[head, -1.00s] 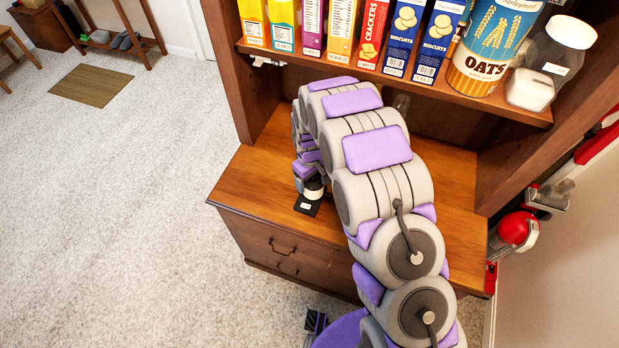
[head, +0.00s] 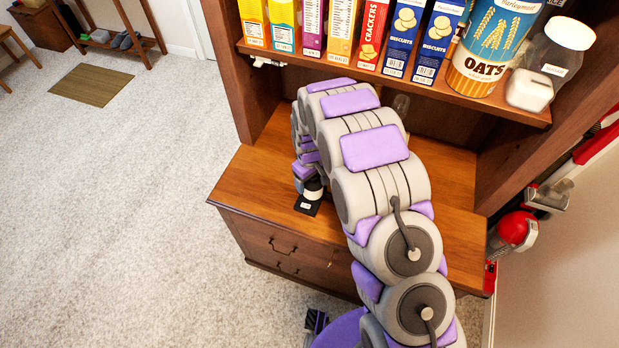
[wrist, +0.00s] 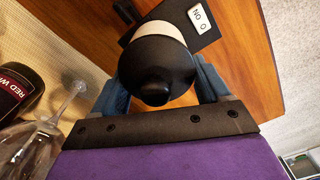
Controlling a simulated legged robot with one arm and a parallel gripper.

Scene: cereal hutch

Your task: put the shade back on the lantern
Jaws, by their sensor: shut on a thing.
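In the wrist view, a round black piece with a knob on top, which looks like the shade (wrist: 155,65), sits between the blue fingers of my gripper (wrist: 164,82). The fingers are shut on its sides. Just beyond it shows a pale white band (wrist: 148,28), and beyond that a flat black plate with a white label (wrist: 200,18) on the wood. In the head view, the white part (head: 314,194) and the black plate (head: 307,208) show at the cabinet top's left front edge. My arm hides most of the gripper there. I cannot tell whether shade and lantern touch.
A wine glass (wrist: 45,140) and a dark bottle (wrist: 15,92) are close left of my gripper in the wrist view. The hutch shelf (head: 390,82) above holds several boxes, an oats canister (head: 490,50) and a jar (head: 550,62). The cabinet top (head: 450,190) is bare at right.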

